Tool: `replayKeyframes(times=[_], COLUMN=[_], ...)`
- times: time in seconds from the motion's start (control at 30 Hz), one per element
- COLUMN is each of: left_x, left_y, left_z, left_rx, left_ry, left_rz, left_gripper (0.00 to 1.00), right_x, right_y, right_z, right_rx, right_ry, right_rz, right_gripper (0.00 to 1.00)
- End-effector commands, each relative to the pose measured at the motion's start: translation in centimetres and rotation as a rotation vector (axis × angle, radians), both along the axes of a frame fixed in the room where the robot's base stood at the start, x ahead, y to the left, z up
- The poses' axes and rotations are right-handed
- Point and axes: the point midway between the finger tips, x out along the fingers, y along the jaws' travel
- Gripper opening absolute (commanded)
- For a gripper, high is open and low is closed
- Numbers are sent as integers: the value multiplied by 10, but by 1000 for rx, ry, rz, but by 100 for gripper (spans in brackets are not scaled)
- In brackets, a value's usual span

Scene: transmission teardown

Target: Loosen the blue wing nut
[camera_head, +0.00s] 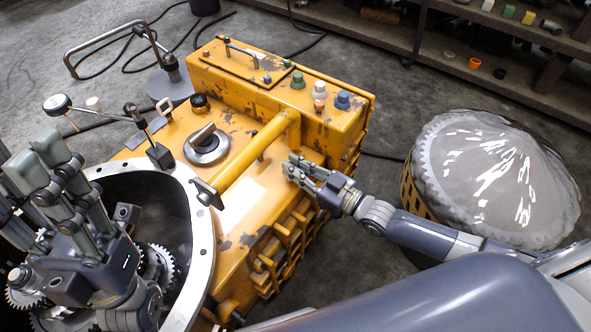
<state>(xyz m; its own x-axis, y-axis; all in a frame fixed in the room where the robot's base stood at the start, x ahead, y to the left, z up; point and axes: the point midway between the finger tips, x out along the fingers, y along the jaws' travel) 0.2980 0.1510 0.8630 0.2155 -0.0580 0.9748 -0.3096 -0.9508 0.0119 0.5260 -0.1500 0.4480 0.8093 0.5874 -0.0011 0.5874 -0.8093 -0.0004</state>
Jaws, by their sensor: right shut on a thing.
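A blue knob-like cap (342,101) stands on top of the yellow transmission housing (240,215), at its right end; I cannot make out wings on it. My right gripper (291,168) is below and left of this cap, apart from it, close to the housing's yellow tube and side. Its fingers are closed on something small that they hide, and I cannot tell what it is. My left gripper (35,155) is at the left edge with its fingers pointing up, straight and spread, with nothing seen between them. It is above the open bell end.
A green cap (298,80) and a white-and-orange cap (319,95) stand beside the blue one. Gears (155,265) show in the bell (207,240). A plastic-covered round bin (490,175) stands at the right. Shelves (480,55) and floor cables lie behind.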

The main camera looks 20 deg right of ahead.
Motion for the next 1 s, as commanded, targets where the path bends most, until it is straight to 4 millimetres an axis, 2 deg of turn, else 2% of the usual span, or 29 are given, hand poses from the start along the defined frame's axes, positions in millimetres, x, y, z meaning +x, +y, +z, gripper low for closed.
replayKeyframes(times=[0.03,0.73,0.77,0.8,0.83,1.0], left_x=[-5,-4,-4,-4,-4,-4], left_y=[1,1,1,1,1,1], left_z=[-1,-5,-5,-5,-5,-5], left_rx=[-9,-6,-6,-6,-6,-6], left_ry=[-26,-18,-18,-18,-18,-18], left_rz=[-2,-1,-1,-1,-1,-2], left_gripper=[40,40,40,40,40,40], right_x=[0,-1,-1,-1,0,0], right_y=[0,0,0,0,0,0], right_z=[-2,0,0,0,0,0], right_rx=[-2,1,1,1,1,0], right_ry=[0,1,1,1,1,0], right_rz=[9,36,36,36,36,36], right_gripper=[0,0,18,27,31,31])
